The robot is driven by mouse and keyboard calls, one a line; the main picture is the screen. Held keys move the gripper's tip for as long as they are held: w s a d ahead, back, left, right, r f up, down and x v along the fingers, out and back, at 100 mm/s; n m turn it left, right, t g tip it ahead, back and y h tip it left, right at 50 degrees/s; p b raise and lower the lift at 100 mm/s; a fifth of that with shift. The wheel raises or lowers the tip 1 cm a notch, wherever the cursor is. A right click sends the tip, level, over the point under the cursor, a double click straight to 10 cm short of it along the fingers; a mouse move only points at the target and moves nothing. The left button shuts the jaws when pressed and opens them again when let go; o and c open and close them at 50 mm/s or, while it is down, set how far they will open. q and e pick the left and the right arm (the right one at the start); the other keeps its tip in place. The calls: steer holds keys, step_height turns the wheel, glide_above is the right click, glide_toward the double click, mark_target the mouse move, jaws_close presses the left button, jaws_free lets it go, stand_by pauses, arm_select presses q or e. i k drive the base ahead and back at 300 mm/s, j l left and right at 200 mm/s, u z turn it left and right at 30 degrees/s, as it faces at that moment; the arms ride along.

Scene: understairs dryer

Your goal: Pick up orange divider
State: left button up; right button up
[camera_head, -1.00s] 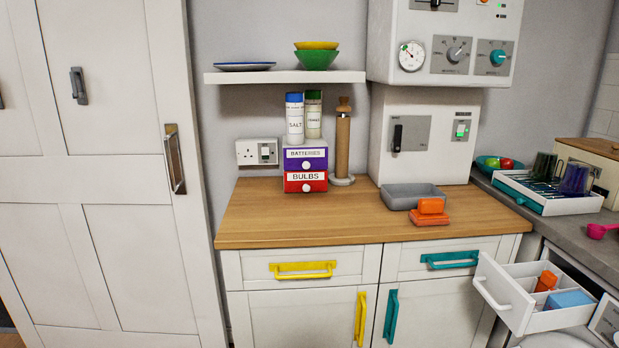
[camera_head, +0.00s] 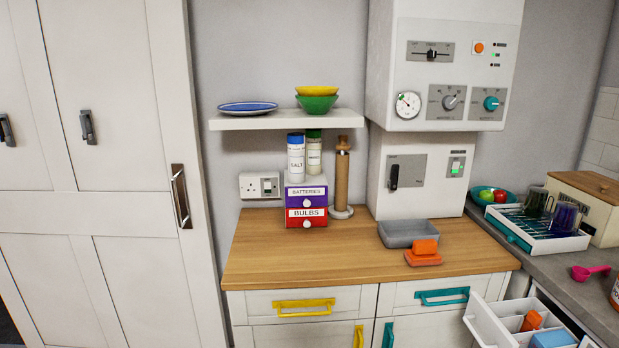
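An orange block-shaped piece (camera_head: 531,320) sits inside the open white drawer (camera_head: 487,320) at the lower right, beside a light blue piece (camera_head: 553,339). A second orange object (camera_head: 424,251), a small block on a flat orange base, lies on the wooden counter in front of a grey tray (camera_head: 402,234). I cannot tell for certain which of the two orange things is the divider. Neither of my grippers is in view.
The wooden counter (camera_head: 300,262) is clear at its front left. Salt and pepper containers stand on two labelled boxes (camera_head: 306,206) at the back, below a shelf (camera_head: 245,122). A white rack with glasses (camera_head: 565,243) stands on the grey worktop at right.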

mark_target(533, 320)
steer(key=z, duration=1.35)
steer(key=i+j+z, duration=0.85)
steer(key=j, duration=0.2)
steer(key=k+l, duration=0.05)
steer(key=k, duration=0.05)
